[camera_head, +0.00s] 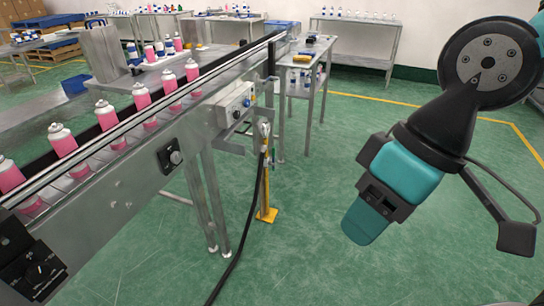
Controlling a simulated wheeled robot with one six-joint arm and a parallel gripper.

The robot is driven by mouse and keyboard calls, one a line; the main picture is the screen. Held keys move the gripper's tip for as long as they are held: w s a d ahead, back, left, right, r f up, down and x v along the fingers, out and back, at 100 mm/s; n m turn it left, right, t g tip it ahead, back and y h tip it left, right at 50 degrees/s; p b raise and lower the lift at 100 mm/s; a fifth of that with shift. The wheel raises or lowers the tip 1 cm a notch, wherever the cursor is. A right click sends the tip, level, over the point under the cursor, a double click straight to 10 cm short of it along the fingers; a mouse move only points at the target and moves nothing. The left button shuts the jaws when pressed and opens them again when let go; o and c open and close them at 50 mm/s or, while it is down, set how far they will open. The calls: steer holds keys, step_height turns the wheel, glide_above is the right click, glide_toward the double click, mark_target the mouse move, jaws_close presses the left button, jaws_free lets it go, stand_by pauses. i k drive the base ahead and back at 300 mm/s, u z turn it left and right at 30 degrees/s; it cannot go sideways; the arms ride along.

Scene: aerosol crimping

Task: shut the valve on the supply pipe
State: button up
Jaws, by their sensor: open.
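A small silver fitting, which looks like the valve (264,131), sits at the top of a yellow post (267,190) beside the conveyor frame. Its handle is too small to make out, so I cannot tell whether it is open or shut. A black hose (252,215) runs from it down to the floor and toward the front. My gripper (366,222), teal and black, hangs at the right, pointing down and left. It is open, apart from the valve, and nothing shows in it. The gap between its fingers is mostly hidden from this angle.
A conveyor (120,180) carrying several pink cans crosses the left side, with a control box (236,106) near the valve. A metal table (305,65) with bottles stands behind the post. Green floor (310,240) between post and gripper is clear.

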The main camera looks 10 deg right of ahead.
mark_target(273, 163)
steer(key=z, duration=0.5)
steer(key=i, duration=0.85)
steer(key=z, duration=0.6)
steer(key=i, duration=0.85)
steer(key=u, duration=0.45)
steer(key=i, duration=0.7)
steer(key=u, duration=0.4)
